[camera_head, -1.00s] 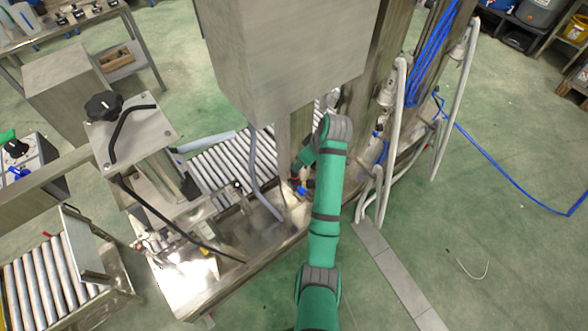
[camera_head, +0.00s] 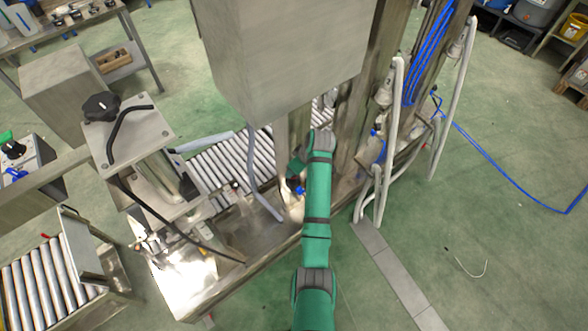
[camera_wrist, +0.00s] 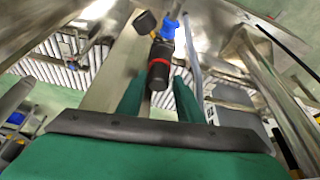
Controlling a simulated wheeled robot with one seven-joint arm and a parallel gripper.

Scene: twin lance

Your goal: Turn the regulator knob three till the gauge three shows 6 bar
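In the wrist view, a black cylindrical regulator knob (camera_wrist: 158,76) with a red ring hangs below a blue fitting (camera_wrist: 168,29). A small round gauge (camera_wrist: 145,22) with a dark rim sits beside the fitting; its reading cannot be made out. My gripper (camera_wrist: 159,82) is open, one green finger on each side of the knob, with visible gaps. In the head view, my gripper (camera_head: 296,168) is small and partly hidden near the blue fitting (camera_head: 299,188). No number shows on knob or gauge.
A large grey metal box (camera_head: 290,60) stands above the work area. A roller conveyor (camera_head: 225,165) runs behind my arm. Metal posts and white hoses (camera_head: 390,130) stand to the right. A black knob (camera_head: 101,106) tops a plate at left. Green floor at right is mostly clear.

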